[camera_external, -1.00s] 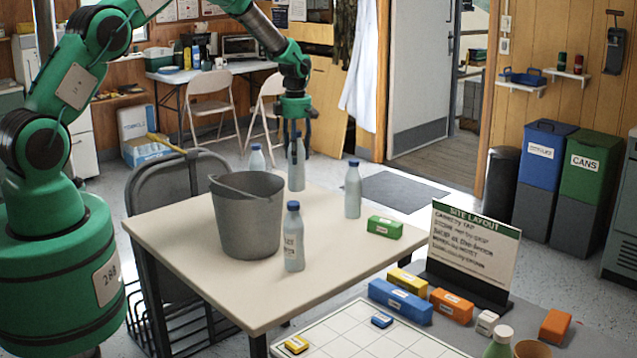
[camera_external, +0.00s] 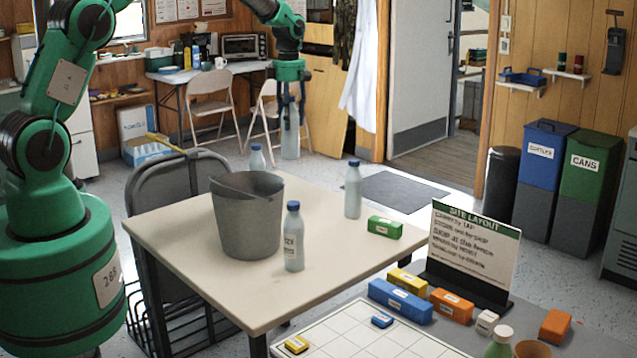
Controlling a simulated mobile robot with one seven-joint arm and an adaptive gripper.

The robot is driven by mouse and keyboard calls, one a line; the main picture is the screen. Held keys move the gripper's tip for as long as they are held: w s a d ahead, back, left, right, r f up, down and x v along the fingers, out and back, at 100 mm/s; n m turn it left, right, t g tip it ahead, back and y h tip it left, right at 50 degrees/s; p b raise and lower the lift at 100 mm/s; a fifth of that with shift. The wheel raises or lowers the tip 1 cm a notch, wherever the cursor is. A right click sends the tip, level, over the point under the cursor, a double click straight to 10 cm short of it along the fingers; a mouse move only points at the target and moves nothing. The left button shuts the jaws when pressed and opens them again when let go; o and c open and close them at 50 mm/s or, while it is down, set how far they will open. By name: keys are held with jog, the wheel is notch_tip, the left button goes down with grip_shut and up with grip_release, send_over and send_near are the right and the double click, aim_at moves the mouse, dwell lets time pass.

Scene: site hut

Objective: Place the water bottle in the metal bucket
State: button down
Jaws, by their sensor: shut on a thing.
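My gripper (camera_external: 289,97) is shut on a water bottle (camera_external: 290,138) and holds it upright in the air above the far edge of the table. The grey metal bucket (camera_external: 247,225) stands on the table (camera_external: 185,255), nearer the camera and to the left of the held bottle. Its inside is mostly hidden by its wall. Other similar bottles with blue caps stand on the table: one (camera_external: 293,240) in front of the bucket to the right, one (camera_external: 352,192) further right, and one (camera_external: 257,160) behind the bucket, partly hidden by it.
A green box (camera_external: 385,228) lies at the table's right edge. A grey chair (camera_external: 165,190) stands at the left side. A nearer table holds a sign (camera_external: 470,255) and several coloured blocks. The table's front left part is clear.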

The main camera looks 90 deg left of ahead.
jog(key=s+d+m+b, duration=0.1)
jog(key=s+d+m, duration=0.1)
jog(key=s+d, duration=0.5)
jog(key=s+d+m+b, duration=0.1)
jog(key=s+d, duration=0.3)
jog(key=d, duration=0.7)
notch_tip(320, 180, down, 11)
jog(key=shift+f, duration=0.15)
jog(key=shift+d, duration=0.1)
notch_tip(320, 180, down, 6)
jog(key=shift+f, duration=0.25)
dwell(0.4)
jog(key=shift+f+b, duration=0.45)
jog(key=shift+f, duration=1.45)
